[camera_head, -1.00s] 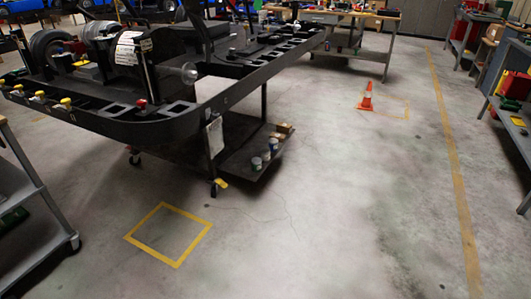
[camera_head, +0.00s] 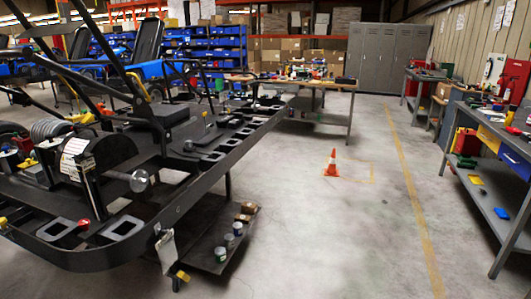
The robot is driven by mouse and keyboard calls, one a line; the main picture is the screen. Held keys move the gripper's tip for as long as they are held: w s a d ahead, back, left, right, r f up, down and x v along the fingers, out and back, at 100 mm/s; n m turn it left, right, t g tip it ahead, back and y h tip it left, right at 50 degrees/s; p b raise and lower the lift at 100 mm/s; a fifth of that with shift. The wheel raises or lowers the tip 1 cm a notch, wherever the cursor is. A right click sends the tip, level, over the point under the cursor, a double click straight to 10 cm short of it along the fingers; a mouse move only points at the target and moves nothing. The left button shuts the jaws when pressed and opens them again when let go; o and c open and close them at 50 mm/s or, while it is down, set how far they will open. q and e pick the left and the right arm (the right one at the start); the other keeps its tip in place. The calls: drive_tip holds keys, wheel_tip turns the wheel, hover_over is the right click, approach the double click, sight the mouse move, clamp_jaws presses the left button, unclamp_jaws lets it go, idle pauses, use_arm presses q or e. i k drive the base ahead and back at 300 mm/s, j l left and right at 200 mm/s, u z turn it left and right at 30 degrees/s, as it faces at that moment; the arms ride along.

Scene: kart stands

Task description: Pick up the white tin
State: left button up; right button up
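Several small tins stand in a row on the low shelf (camera_head: 207,262) under the kart stand. The nearest tin (camera_head: 220,255) looks pale with a dark or greenish part. A middle tin (camera_head: 229,241) and a farther pale tin (camera_head: 238,228) stand behind it. They are too small for me to tell surely which is the white tin. Neither of my grippers is in view.
The black kart frame (camera_head: 150,232) on its stand fills the left. An orange cone (camera_head: 332,164) stands on the open floor. Shelved benches (camera_head: 488,200) line the right, a workbench (camera_head: 335,86) stands behind, and grey lockers (camera_head: 385,58) are at the back.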

sight(229, 238)
drive_tip(key=i+l+z, duration=0.35)
drive_tip(key=i, duration=0.55)
drive_tip(key=i+z, duration=0.3)
drive_tip(key=i, duration=0.65)
